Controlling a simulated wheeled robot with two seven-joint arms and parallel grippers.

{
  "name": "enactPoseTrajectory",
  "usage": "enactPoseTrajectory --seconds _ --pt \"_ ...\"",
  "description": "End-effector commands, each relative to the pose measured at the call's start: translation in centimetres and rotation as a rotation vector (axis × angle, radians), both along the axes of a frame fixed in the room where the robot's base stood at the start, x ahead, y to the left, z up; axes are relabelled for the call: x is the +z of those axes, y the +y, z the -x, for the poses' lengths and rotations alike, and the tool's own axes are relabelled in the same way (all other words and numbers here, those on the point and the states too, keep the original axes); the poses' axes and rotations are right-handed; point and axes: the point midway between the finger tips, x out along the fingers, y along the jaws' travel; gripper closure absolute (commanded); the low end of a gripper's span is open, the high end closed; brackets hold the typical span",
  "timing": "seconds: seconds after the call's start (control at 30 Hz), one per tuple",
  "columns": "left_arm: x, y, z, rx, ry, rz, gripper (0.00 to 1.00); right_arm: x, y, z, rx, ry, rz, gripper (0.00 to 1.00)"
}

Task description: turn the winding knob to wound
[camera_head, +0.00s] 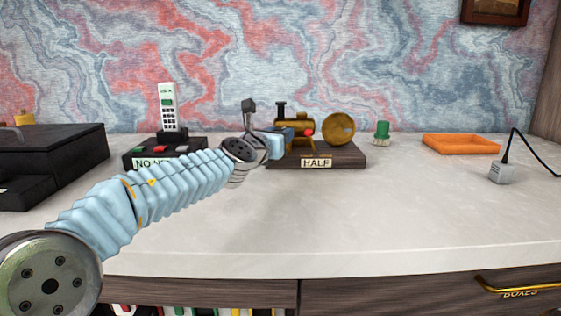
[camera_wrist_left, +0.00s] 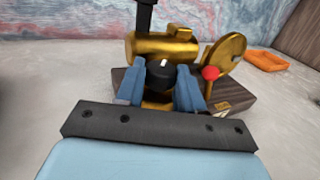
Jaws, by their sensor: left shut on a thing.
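The winding knob (camera_wrist_left: 160,73) is black with a white mark and sits on the front of a brass toy engine (camera_head: 295,131). The mark points about straight up in the left wrist view. The engine stands on a dark wooden base (camera_head: 345,156) with a plate (camera_head: 317,163) reading HALF. My left gripper (camera_wrist_left: 160,88) is shut on the knob, one blue finger on each side. In the head view the left gripper (camera_head: 286,139) reaches the engine's left side and hides the knob. My right gripper is not in view.
A brass wheel (camera_head: 339,128) and a red ball (camera_wrist_left: 211,73) are beside the knob. A phone (camera_head: 168,107) stands on a black box to the left. A green-topped object (camera_head: 382,131), orange tray (camera_head: 460,144) and grey plug (camera_head: 502,172) are right. The front desktop is clear.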

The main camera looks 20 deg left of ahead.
Motion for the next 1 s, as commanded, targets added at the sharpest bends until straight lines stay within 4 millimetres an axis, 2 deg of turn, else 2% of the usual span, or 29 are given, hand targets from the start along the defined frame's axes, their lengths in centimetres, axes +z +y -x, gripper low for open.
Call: enactPoseTrajectory --seconds 0.03,0.3,0.6,1.0 --pt "-1.1 0.6 -0.1 -0.028 -0.002 0.0 0.93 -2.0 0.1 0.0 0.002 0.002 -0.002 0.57" --pt "-0.4 0.4 -0.2 -0.214 -0.001 -0.001 0.93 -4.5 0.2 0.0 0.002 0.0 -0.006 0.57" --pt "-0.1 0.6 -0.3 -0.342 0.001 -0.002 0.94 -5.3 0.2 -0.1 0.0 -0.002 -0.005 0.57" --pt "0.0 0.6 -0.3 -0.378 0.003 0.0 0.93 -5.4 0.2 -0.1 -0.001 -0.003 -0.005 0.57"
